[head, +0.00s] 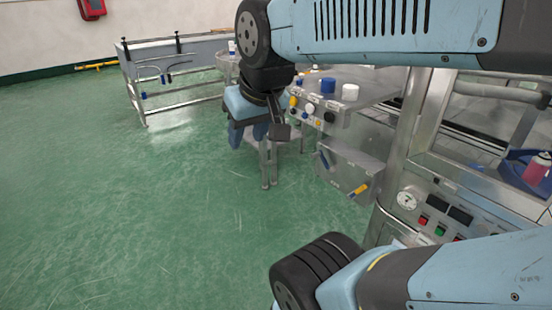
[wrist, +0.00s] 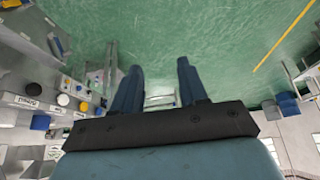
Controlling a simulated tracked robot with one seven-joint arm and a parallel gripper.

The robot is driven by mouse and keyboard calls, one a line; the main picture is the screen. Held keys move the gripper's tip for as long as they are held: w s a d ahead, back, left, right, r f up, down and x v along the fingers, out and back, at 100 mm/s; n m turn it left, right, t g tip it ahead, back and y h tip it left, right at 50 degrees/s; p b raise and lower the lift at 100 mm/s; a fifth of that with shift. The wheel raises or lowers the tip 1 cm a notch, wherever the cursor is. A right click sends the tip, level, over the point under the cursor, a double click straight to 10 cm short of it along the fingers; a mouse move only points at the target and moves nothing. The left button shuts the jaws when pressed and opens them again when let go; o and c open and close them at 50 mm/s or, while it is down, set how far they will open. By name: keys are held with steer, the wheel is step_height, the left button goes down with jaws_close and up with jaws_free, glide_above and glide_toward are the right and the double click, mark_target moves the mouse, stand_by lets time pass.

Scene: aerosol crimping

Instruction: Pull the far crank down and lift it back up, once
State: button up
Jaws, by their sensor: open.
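My gripper (head: 248,133) hangs fingers down in the head view, left of the steel machine front. In the wrist view its two blue fingers (wrist: 159,80) are apart with nothing between them. On the machine's lower panel are a blue handle (head: 323,160) and a yellow handle (head: 358,190). The gripper is apart from both, to their upper left. I cannot tell surely which part is the far crank. The handles are too small to make out their shape, and I cannot identify them in the wrist view.
A control box (head: 317,112) with knobs sits above the panel; a blue cap (head: 328,86) and a white cap (head: 350,92) stand on the steel top. A steel post (head: 414,120) rises to the right. A rack (head: 150,95) stands at back left. Green floor is clear at left.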

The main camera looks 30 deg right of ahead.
steer(key=shift+d, duration=0.25)
steer(key=shift+o, duration=0.8)
steer(key=w+d+f+n+g+h, duration=0.55)
steer(key=w+d+f+n, duration=0.2)
steer(key=d, duration=0.35)
steer(key=n+g+h, duration=0.3)
steer(key=n+h, duration=0.7)
steer(key=n, duration=1)
glide_toward(312, 158)
steer(key=s+a+r, duration=0.2)
steer(key=s+r, duration=0.4)
steer(key=r, duration=0.1)
steer(key=w+d+f+n+t+h, duration=0.3)
steer(key=w+f+n+t, duration=0.1)
steer(key=f+n, duration=0.5)
steer(key=shift+y, duration=0.25)
steer(key=shift+w+d+r, duration=0.1)
steer(key=shift+w+d, duration=0.05)
steer(key=shift+d, duration=2.1)
steer(key=shift+w+d+r, duration=0.1)
steer(key=shift+w+d, duration=0.05)
steer(key=shift+d, duration=2.05)
